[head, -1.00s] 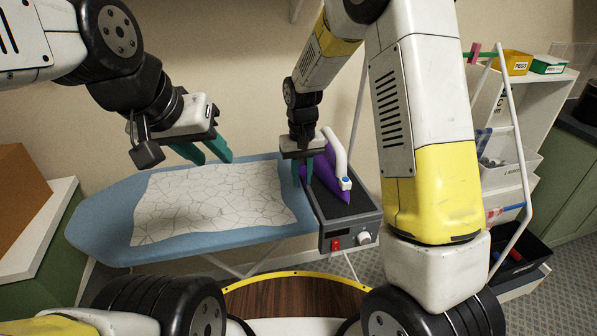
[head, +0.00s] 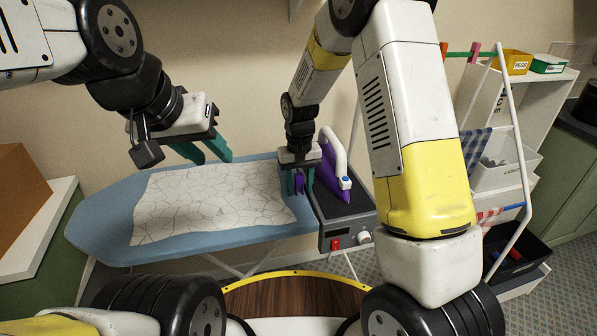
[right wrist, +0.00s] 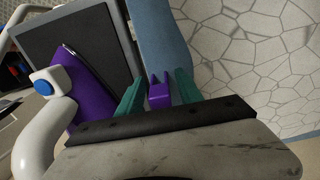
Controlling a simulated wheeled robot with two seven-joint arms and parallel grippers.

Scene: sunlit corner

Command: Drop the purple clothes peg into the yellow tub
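The purple clothes peg (head: 299,185) is between the two teal fingers of my right gripper (head: 300,184), at the right end of the ironing board. In the right wrist view the forked peg (right wrist: 158,93) lies between the fingers of my right gripper (right wrist: 158,88), with narrow gaps beside it; the gripper looks open around it. Whether the peg touches the board is hidden. The yellow tub (head: 517,63), labelled PEGS, stands on top of the white shelf unit at the right. My left gripper (head: 205,155) is open and empty above the left part of the board.
A purple iron (head: 328,178) stands on the grey rest (head: 345,206) just right of my right gripper. A patterned cloth (head: 205,205) covers the blue board (head: 105,225). A white rack (head: 512,130) stands before the shelves.

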